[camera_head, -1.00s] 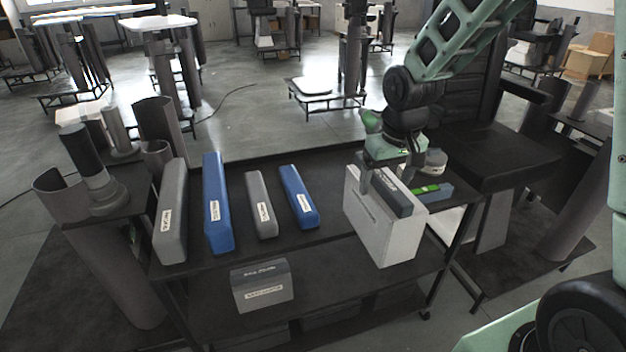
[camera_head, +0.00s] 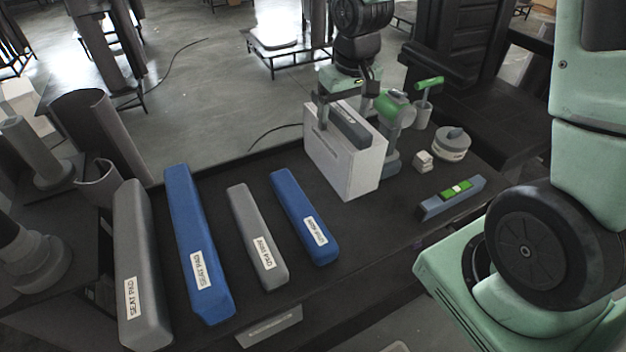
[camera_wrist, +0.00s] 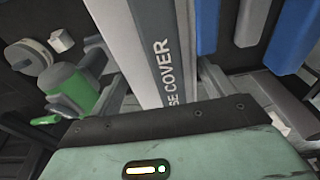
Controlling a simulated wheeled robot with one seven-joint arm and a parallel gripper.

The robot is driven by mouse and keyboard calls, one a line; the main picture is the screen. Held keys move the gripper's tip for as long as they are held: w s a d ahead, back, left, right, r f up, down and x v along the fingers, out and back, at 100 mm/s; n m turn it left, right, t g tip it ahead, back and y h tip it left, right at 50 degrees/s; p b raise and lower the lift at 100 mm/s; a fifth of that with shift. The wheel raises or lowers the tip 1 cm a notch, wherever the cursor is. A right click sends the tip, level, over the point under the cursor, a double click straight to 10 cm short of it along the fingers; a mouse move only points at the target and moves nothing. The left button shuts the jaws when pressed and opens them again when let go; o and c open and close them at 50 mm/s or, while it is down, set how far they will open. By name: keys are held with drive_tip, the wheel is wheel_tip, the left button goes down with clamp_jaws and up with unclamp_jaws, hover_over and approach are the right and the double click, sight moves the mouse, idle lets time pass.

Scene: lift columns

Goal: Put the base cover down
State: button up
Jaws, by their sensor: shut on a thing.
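The base cover (camera_head: 338,165) is a pale, upright box-like panel with a dark grey strip along its top. It stands over the back middle of the dark tabletop (camera_head: 330,285); I cannot tell whether its bottom touches. My gripper (camera_head: 343,100) is above it, shut on its upper part, with a finger on each side. In the wrist view, the cover (camera_wrist: 135,45) runs up between the fingers, and its lettering reads "SE COVER". Its far side is hidden in the head view.
Two grey pads (camera_head: 140,265) (camera_head: 256,235) and two blue pads (camera_head: 198,245) (camera_head: 303,215) lie left of the cover. A green-and-grey power tool (camera_head: 394,115) stands close behind it on the right. A level (camera_head: 452,195), small white blocks (camera_head: 423,161) and a round container (camera_head: 451,145) lie to the right.

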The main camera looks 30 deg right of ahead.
drive_tip(key=shift+w+f, duration=0.25)
drive_tip(key=shift+f, duration=0.1)
wheel_tip(320, 180, down, 9)
drive_tip(key=p, duration=0.1)
drive_tip(key=shift+f, duration=0.15)
drive_tip(key=shift+f, duration=0.15)
drive_tip(key=o, duration=1)
